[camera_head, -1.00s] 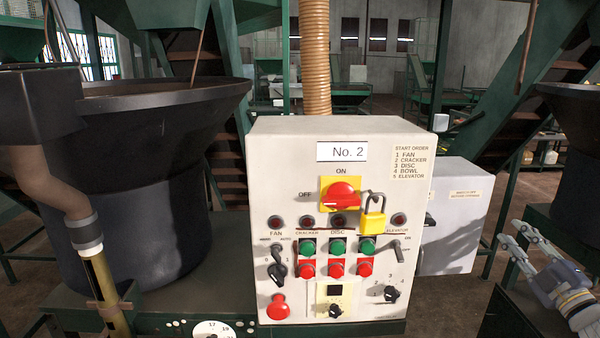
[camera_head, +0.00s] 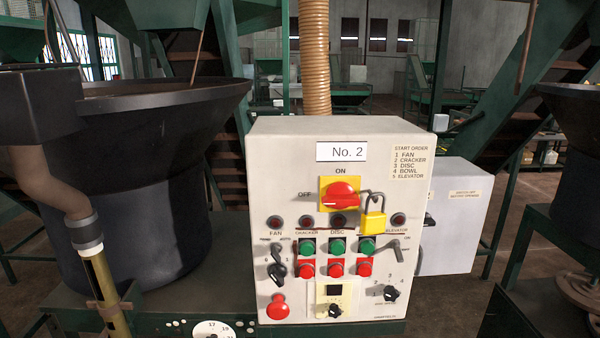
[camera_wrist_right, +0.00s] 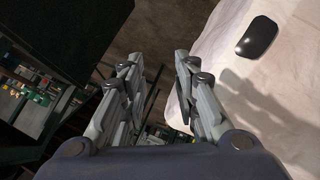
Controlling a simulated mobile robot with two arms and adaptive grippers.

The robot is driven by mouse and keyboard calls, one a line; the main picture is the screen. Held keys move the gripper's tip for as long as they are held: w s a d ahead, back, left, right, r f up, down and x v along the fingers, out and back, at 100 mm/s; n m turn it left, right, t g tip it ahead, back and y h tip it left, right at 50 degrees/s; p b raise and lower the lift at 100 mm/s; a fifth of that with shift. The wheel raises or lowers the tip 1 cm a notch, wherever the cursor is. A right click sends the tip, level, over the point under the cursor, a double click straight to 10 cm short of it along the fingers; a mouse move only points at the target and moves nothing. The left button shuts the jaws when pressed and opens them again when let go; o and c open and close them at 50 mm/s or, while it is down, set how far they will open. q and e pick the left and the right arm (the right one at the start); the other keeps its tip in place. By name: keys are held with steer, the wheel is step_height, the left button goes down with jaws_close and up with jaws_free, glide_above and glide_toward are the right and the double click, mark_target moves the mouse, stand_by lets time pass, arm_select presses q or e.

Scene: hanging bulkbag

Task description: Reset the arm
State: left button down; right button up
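My right gripper (camera_wrist_right: 158,95) shows in the right wrist view. Its two fingers stand apart with a clear gap and nothing between them. It is out of the head view, and my left gripper is also not in the head view. The No. 2 control box (camera_head: 270,180) stands in the middle of the head view. It has a red rotary switch on a yellow plate (camera_head: 340,194) and a yellow padlock (camera_head: 373,222) hanging beside the switch.
A large black bowl (camera_head: 140,190) stands left of the box. A grey cabinet (camera_head: 458,220) is behind it at right. In the wrist view a white bulk bag-like surface (camera_wrist_right: 285,100) lies close on the right, with a dark oval object (camera_wrist_right: 258,36) on it.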

steer(key=s+a+f+g+y, duration=0.1)
steer(key=s+a+f+g, duration=0.1)
steer(key=s+a+f, duration=0.85)
steer(key=s+a+f+m+g+y+b, duration=0.1)
steer(key=s+a+f+g, duration=0.4)
steer(key=s, duration=1)
steer(key=s+a+f+y, duration=0.1)
steer(key=s+a+f, duration=0.5)
steer(key=s+a, duration=0.45)
step_height(320, 180, down, 13)
steer(key=s+d+b, duration=0.1)
steer(key=b, duration=1.2)
steer(key=shift+s+d+b, duration=0.3)
steer(key=shift+d, duration=0.1)
